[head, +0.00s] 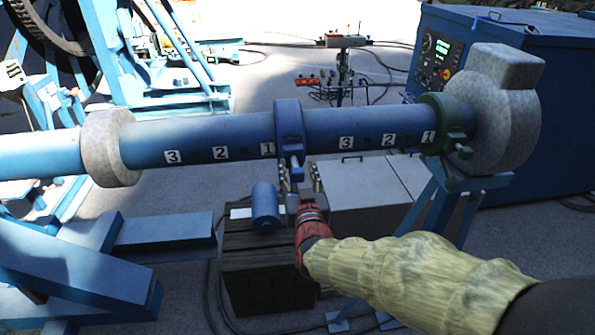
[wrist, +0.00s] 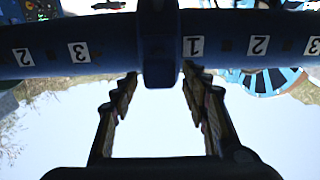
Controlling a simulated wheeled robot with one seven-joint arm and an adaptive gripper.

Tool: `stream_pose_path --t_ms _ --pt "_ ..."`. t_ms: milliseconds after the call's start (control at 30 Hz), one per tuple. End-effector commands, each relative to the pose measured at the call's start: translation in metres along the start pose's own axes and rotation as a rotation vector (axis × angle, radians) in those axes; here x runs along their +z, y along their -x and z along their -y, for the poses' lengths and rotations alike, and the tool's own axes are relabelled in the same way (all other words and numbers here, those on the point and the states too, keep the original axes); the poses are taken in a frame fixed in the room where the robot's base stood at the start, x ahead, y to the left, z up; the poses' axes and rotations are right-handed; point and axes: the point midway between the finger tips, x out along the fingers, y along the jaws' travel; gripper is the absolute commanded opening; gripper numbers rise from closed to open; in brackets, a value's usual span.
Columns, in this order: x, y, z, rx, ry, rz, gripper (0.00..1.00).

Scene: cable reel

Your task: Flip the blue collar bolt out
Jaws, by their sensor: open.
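The blue collar (head: 289,122) is clamped around the long blue shaft in the middle of the head view. Its bolt (head: 296,168) shows just below it, small and partly hidden by my gripper. My gripper (head: 300,178) is directly under the collar, with its fingers pointing up. In the wrist view, the collar (wrist: 159,45) crosses the shaft at top centre. My open gripper (wrist: 158,82) has one finger on each side of the collar's lower end, with a gap to each. I cannot make out the bolt separately there. Nothing is held between the fingers.
A blue cylinder (head: 265,208) is left of my wrist, above dark stacked boards (head: 265,275). A blue steel beam (head: 165,240) lies at lower left.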

Motion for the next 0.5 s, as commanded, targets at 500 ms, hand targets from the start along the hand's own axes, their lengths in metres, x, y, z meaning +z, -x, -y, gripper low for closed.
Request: stream_pose_path --t_ms 500 --pt "-0.001 0.047 0.001 -0.002 -0.001 -0.002 0.45"
